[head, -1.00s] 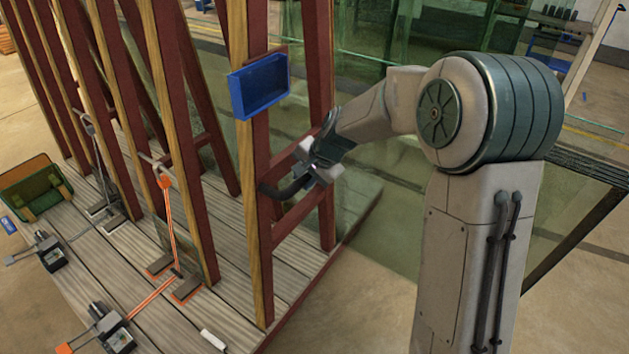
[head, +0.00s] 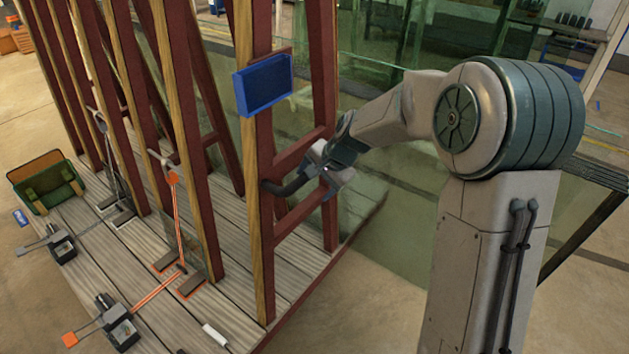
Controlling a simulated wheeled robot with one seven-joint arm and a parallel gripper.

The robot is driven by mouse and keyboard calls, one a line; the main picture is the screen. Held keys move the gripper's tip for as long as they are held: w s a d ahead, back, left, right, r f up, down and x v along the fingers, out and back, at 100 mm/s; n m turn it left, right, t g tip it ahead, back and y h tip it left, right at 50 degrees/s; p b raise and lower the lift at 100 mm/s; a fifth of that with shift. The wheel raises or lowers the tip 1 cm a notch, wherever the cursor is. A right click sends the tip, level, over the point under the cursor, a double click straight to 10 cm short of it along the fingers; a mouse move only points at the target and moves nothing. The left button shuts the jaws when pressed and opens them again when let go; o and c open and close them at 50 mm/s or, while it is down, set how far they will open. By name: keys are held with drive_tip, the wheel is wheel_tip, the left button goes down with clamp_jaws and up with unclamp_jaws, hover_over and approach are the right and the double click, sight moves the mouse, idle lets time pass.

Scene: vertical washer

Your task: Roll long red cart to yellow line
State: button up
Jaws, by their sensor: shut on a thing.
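The long red cart (head: 264,210) has dark red uprights faced with pale wood and a grey plank deck (head: 150,262). It fills the left and middle of the head view. My gripper (head: 318,182) is at the near end frame of the cart, shut on the black curved handle (head: 290,188) fixed to an upright. My fingers partly hide the handle's right end. A yellow line (head: 215,38) on the floor shows in part behind the cart at the top. Whether it is the task's line I cannot tell.
A blue tray (head: 263,85) hangs on the near upright. Greenish glass panels (head: 400,60) stand behind. Bare floor (head: 365,320) lies right of the deck.

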drive_tip(key=p+v, duration=0.4)
drive_tip(key=v, duration=0.6)
drive_tip(key=shift+d, duration=0.4)
